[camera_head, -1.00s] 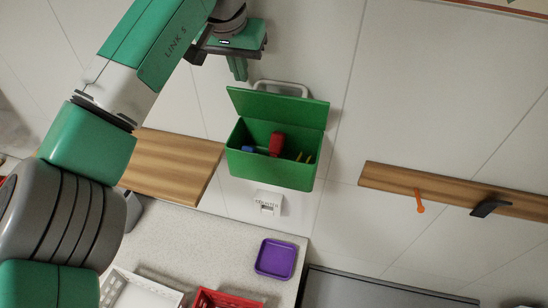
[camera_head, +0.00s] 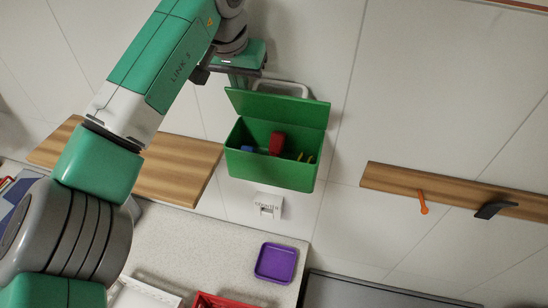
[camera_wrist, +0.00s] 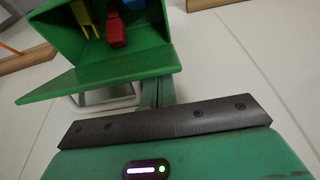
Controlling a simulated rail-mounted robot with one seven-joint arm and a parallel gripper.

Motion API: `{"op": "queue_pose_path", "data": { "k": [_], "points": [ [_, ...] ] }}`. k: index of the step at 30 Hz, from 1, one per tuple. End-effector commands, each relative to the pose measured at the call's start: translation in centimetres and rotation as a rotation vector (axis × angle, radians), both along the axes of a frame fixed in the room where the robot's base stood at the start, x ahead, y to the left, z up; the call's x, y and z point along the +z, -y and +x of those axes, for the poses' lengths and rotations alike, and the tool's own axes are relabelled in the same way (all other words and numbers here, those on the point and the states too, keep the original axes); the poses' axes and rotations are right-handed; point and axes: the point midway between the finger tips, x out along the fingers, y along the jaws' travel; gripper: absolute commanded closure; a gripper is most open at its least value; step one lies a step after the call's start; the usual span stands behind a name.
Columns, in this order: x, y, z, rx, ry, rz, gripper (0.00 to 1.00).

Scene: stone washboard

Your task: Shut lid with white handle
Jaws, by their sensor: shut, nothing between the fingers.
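A green box (camera_head: 270,170) is mounted on the wall with its lid (camera_head: 278,108) open and tilted up. The white handle (camera_head: 290,84) shows above the lid's back edge, mostly hidden behind the lid. My gripper (camera_head: 237,82) is shut and empty at the lid's upper left corner; the lid partly hides its fingertips. In the wrist view, the fingers (camera_wrist: 158,92) are close together beside the lid (camera_wrist: 100,76), near its edge. The handle (camera_wrist: 105,98) shows beneath the lid there. I cannot tell whether the fingers touch the lid.
The box holds a red item (camera_head: 276,142), a blue item (camera_head: 247,149) and yellow items. A wooden shelf (camera_head: 170,165) is at left, another (camera_head: 455,192) at right. A purple tray (camera_head: 276,262) lies on the counter below.

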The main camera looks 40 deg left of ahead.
Motion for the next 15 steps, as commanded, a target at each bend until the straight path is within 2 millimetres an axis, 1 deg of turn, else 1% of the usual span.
{"op": "queue_pose_path", "data": {
  "k": [5,15],
  "points": [
    [-0.1,0.0,-0.1,0.000,0.000,0.000,1.00],
    [-0.3,0.6,-1.5,-0.001,0.000,-0.001,1.00]
  ]
}}
